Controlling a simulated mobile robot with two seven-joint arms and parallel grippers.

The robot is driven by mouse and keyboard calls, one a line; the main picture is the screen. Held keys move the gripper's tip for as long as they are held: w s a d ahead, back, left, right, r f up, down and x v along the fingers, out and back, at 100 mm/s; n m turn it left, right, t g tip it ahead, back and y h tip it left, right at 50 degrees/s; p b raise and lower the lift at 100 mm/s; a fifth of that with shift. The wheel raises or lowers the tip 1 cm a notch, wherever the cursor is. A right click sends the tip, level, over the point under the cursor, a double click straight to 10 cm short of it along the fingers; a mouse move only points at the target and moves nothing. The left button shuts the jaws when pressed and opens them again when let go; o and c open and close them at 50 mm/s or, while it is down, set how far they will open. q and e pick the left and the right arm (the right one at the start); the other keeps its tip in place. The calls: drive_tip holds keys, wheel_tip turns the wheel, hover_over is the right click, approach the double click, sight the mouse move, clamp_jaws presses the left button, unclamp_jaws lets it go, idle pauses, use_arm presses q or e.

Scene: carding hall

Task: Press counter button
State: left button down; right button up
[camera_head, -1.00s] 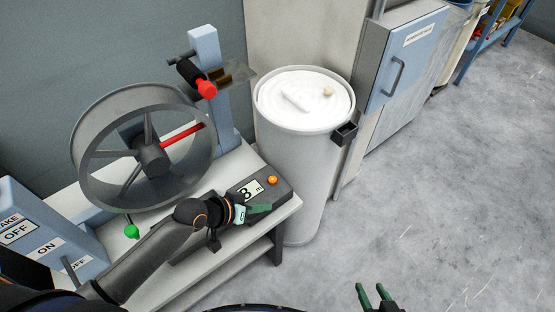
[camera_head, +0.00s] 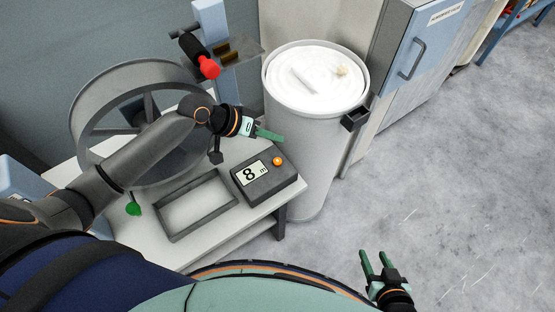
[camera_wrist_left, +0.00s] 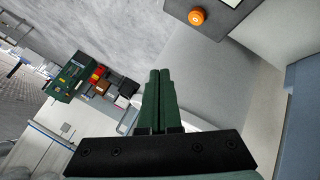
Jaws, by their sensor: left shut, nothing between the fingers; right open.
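My left gripper (camera_head: 268,134) is shut and empty, above and behind the counter, apart from the button. Its green fingers lie together in the left wrist view (camera_wrist_left: 157,100). My right gripper (camera_head: 374,264) is open and empty at the lower right, over the floor.
A large grey wheel (camera_head: 82,110) stands on the bench (camera_head: 205,239) behind my left arm. A red-ended handle (camera_head: 209,67) is above. A dark rectangular frame (camera_head: 166,236) lies left of the counter. A white can (camera_head: 305,150) stands close right. Open floor (camera_head: 440,190) lies further right.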

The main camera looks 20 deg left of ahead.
use_arm(q)
drive_tip(key=b, duration=0.7)
hover_over(282, 161)
drive_tip(key=s+a, duration=0.1)
drive_tip(key=a, duration=0.1)
wheel_tip(282, 161, down, 6)
drive_tip(key=shift+s+f, duration=0.1)
drive_tip(key=shift+s, duration=0.05)
wheel_tip(282, 161, down, 2)
drive_tip(key=shift+b, duration=0.3)
drive_tip(key=shift+f, duration=0.1)
drive_tip(key=shift+f, duration=0.15)
idle(0.7)
drive_tip(key=shift+f, duration=0.25)
drive_tip(key=shift+f, duration=0.5)
idle(0.8)
drive_tip(key=shift+r, duration=0.15)
drive_tip(key=shift+r+p, duration=0.75)
drive_tip(key=shift+p, duration=0.1)
